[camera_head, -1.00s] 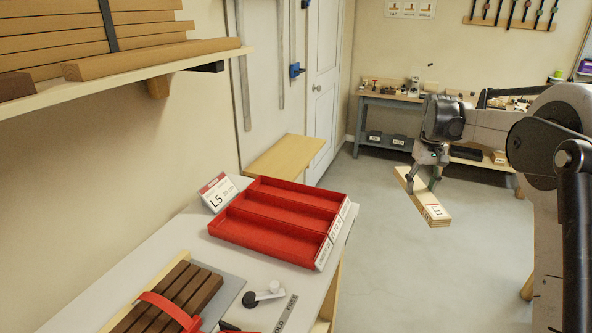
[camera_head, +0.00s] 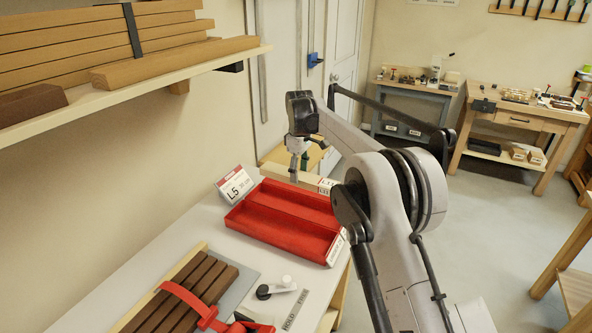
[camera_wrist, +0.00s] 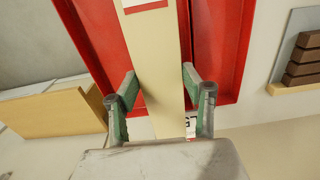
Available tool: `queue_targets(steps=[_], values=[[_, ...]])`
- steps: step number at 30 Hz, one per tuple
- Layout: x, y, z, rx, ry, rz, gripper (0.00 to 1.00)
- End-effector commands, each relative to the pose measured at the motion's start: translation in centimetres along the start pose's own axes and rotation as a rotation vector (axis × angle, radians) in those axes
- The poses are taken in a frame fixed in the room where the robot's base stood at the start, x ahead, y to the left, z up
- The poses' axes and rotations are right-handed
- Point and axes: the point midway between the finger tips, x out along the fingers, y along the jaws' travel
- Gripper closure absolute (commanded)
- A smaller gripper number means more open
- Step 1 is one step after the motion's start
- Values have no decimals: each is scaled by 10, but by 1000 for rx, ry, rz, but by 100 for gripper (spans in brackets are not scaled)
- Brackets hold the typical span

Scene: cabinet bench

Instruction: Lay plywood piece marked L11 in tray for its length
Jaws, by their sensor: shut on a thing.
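The pale plywood piece (camera_head: 277,172) with a red-and-white label is held level in my gripper (camera_head: 299,169). In the wrist view my gripper (camera_wrist: 158,92) is shut on the plywood piece (camera_wrist: 158,60), with a green-padded finger on each side. The red tray (camera_head: 262,236) lies on the bench and has long compartments with white labels at their right ends. The piece is at the tray's far side, over its far compartment. In the wrist view the red tray (camera_wrist: 226,55) shows behind the piece. I cannot tell whether they touch. My arm hides part of the tray's right end.
Dark wood strips (camera_head: 190,292) with a red strap and a black-and-white clamp-like item (camera_head: 277,288) lie nearer on the bench. A shelf with boards (camera_head: 180,62) overhangs at left.

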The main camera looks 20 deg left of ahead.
Motion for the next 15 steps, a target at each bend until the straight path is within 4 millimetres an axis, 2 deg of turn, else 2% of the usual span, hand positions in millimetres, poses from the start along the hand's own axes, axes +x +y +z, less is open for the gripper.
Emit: queue_targets(steps=[4,15], values=[[2,-5,-9,-25,0,0,87],[24,-5,-9,-25,0,0,87]])
